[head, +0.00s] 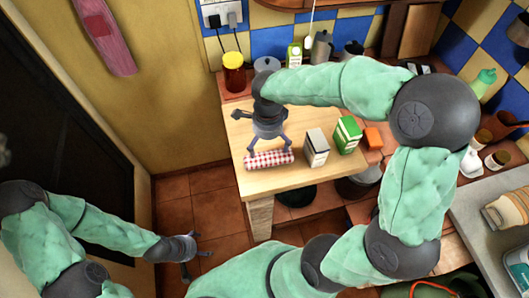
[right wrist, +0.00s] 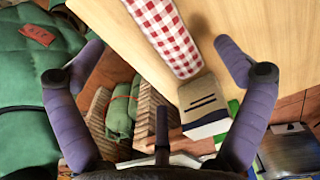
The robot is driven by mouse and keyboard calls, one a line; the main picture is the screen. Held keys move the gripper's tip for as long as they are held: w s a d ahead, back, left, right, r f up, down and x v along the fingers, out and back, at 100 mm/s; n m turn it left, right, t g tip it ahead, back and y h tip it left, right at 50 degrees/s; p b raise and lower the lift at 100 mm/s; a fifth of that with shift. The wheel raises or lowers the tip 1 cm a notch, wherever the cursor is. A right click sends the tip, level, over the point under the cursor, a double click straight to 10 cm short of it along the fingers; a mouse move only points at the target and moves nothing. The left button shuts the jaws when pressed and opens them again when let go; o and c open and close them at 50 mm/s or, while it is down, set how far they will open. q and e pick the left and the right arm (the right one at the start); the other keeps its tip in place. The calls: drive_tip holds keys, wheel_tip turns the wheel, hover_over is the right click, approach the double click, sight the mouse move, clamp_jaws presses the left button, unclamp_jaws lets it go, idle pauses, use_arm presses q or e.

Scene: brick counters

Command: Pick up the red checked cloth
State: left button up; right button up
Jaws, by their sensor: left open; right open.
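The red checked cloth (head: 268,160), red and white and rolled or folded into a long bundle, lies on the wooden counter top near its front left edge. It also shows in the right wrist view (right wrist: 163,32), running from the top edge to between my fingertips. My right gripper (head: 269,146) is over the cloth from above, open, its two fingers apart on either side. In the right wrist view no finger visibly grips the cloth. My left gripper (head: 193,255) is open and empty, low at the left over the floor.
A red jar with a yellow lid (head: 234,73) stands behind. The counter top (head: 285,180) is bare in front of the cloth.

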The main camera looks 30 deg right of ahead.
sight(269, 158)
drive_tip(key=f, duration=0.2)
drive_tip(key=f+b, duration=0.1)
drive_tip(key=f, duration=0.1)
drive_tip(key=shift+s, duration=0.2)
drive_tip(key=shift+s+d+f+b, duration=0.1)
drive_tip(key=shift+f+b, duration=0.4)
drive_tip(key=shift+f, duration=0.95)
drive_tip(key=shift+d+f+b, duration=0.1)
drive_tip(key=shift+f+b, duration=0.35)
drive_tip(key=shift+f, duration=0.95)
drive_tip(key=c, duration=1.2)
